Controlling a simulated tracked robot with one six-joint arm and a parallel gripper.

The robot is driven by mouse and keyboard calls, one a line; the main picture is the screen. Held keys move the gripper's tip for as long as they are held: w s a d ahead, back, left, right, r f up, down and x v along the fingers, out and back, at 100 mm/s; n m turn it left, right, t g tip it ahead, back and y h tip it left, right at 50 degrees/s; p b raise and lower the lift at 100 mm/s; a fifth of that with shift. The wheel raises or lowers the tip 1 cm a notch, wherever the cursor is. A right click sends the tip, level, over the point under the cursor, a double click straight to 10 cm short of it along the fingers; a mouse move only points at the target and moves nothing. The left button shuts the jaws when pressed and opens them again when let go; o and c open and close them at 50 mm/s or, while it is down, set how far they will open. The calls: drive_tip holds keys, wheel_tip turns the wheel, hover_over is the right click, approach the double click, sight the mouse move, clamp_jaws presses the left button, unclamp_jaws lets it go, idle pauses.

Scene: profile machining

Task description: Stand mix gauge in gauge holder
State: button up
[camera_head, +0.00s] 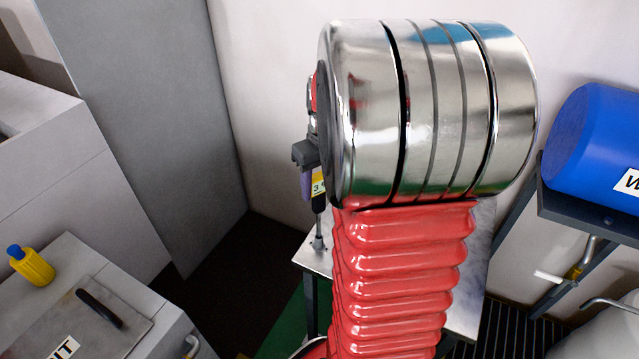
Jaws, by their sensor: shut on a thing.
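My gripper (305,153) is mostly hidden behind my chrome arm joint; only a grey jaw part shows at its left edge. It is shut on a slim upright thing that I take for the mix gauge (307,186), purple with a yellow label bearing a 3. A dark stem (318,226) runs below it towards a small metal foot on the metal table (318,260). I cannot tell whether this stem or foot is part of the gauge or of the gauge holder, nor whether gauge and holder touch. No other gauge holder can be made out.
A blue drum (590,140) lies on a dark stand at the right, with a tap (572,273) below it. A grey cabinet (100,325) at lower left carries a yellow bottle (32,266) with a blue cap. Walls close in behind the table.

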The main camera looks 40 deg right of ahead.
drive_tip(key=shift+f, duration=2.5)
idle(0.3)
idle(2.0)
drive_tip(key=o, duration=1.1)
drive_tip(key=shift+o, duration=0.2)
wheel_tip(320, 180, up, 14)
drive_tip(key=s, duration=0.1)
drive_tip(key=shift+s+a+f, duration=0.15)
drive_tip(key=shift+s+a, duration=0.05)
drive_tip(key=shift+s, duration=0.1)
idle(0.5)
